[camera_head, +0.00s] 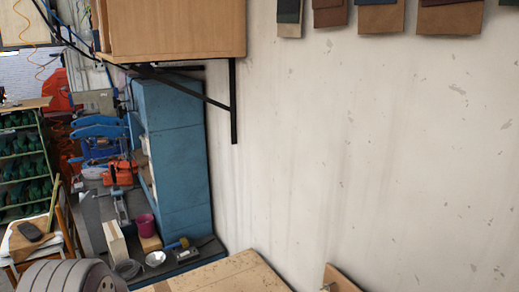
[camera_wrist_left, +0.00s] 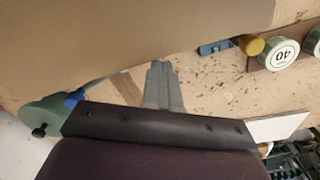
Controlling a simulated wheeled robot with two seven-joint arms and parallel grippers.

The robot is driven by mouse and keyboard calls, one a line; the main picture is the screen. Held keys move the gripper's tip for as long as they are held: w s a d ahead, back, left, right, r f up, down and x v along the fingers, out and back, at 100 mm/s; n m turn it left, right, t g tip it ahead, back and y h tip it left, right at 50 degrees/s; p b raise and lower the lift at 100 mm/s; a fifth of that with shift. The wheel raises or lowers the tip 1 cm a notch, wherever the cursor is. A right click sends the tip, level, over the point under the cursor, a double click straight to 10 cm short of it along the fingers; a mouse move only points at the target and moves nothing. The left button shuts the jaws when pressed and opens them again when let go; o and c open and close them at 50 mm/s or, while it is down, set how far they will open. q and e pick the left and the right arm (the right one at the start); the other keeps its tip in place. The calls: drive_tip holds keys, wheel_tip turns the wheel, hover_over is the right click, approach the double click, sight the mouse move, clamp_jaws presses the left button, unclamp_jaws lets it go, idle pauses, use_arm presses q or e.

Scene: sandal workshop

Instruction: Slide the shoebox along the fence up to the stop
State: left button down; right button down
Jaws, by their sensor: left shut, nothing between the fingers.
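A large plain brown surface (camera_wrist_left: 110,35), which looks like the shoebox, fills the upper left of the left wrist view. Its lower edge runs on a slant over a worn wooden tabletop (camera_wrist_left: 210,78). My left gripper (camera_wrist_left: 161,66) is shut and empty, its grey fingers together. The fingertips are at the box's edge; I cannot tell whether they touch it. I cannot make out the fence or the stop for certain. The head view shows only part of a wooden tabletop (camera_head: 225,277) at the bottom, without the box or either gripper.
In the left wrist view, a round tin marked 40 (camera_wrist_left: 279,54) and a blue tool with a yellow knob (camera_wrist_left: 250,45) lie at the upper right. A green round part (camera_wrist_left: 50,114) is at left. In the head view, a blue cabinet (camera_head: 178,155) stands against the wall.

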use_arm(q)
drive_tip(key=shift+s+d, duration=0.15)
drive_tip(key=shift+s, duration=0.05)
drive_tip(key=shift+w, duration=0.1)
wheel_tip(320, 180, up, 8)
drive_tip(key=p, duration=0.7)
drive_tip(key=shift+w+a, duration=0.3)
drive_tip(key=shift+w, duration=0.1)
